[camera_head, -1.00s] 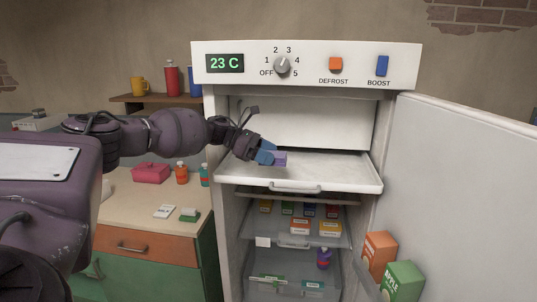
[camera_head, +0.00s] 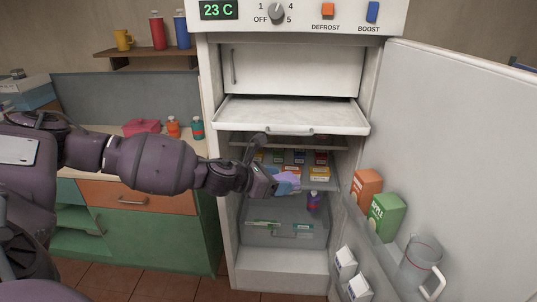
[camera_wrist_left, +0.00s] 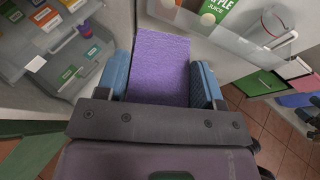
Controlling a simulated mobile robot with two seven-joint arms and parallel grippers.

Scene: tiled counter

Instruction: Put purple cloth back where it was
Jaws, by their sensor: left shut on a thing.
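The purple cloth (camera_wrist_left: 160,68) shows in the left wrist view as a flat rectangle between the two blue fingers. In the head view the cloth (camera_head: 288,180) is a small lilac patch at the gripper's tip, partly hidden by the fingers. My left gripper (camera_head: 277,182) is shut on the cloth and holds it in front of the open fridge, near its middle shelf (camera_head: 320,184). In the left wrist view my left gripper (camera_wrist_left: 160,85) has a finger on each side of the cloth. My right gripper is not in view.
The fridge door (camera_head: 450,140) stands open at the right, with an orange box (camera_head: 365,187), a green juice box (camera_head: 386,216) and a jug (camera_head: 420,262). The pulled-out white tray (camera_head: 285,112) juts out above my gripper. A counter with drawers is left.

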